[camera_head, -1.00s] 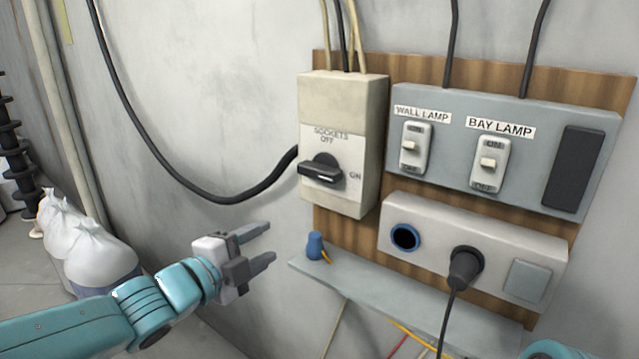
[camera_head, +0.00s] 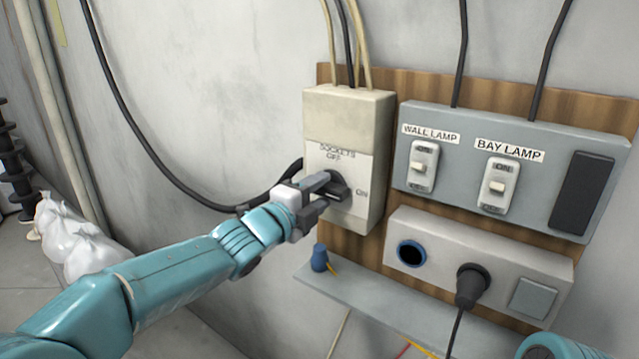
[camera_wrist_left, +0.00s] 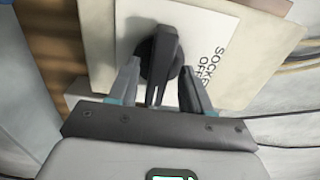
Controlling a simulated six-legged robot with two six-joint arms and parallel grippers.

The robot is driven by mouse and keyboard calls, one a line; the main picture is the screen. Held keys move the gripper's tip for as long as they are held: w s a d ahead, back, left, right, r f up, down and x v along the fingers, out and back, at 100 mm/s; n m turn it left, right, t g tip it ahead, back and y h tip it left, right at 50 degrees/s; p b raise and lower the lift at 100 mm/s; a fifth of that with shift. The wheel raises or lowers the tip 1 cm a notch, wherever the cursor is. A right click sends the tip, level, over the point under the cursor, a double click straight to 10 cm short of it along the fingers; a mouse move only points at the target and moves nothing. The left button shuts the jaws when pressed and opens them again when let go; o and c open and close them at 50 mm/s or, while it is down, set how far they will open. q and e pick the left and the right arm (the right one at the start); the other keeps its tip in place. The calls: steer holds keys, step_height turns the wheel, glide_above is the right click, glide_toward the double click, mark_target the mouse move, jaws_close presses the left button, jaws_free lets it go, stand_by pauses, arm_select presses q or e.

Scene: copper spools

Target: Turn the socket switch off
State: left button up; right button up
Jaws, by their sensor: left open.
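The socket switch box (camera_head: 349,118) is a cream box on the wooden board, with a white plate marked SOCKETS OFF and ON. Its black rotary knob (camera_head: 340,190) points toward ON in the head view and is partly hidden by my gripper. My left gripper (camera_head: 328,190) is at the knob with its jaws open. In the left wrist view, the knob's handle (camera_wrist_left: 160,62) lies between the two fingers (camera_wrist_left: 158,88), with gaps visible on both sides. I cannot tell whether a fingertip touches the knob. My right gripper is not in view.
A grey panel (camera_head: 467,124) with WALL LAMP and BAY LAMP switches is to the right. Below it are a socket strip (camera_head: 439,257) with a black plug (camera_head: 471,286) and a grey shelf (camera_head: 375,314) holding a blue object (camera_head: 319,258). White bags (camera_head: 75,240) stand at left.

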arm_select(q)
steer(key=shift+w+d, duration=0.4)
steer(key=shift+w, duration=0.05)
steer(key=shift+s+a, duration=0.1)
steer(key=shift+a, duration=0.05)
steer(key=shift+c, duration=0.9)
jaws_close()
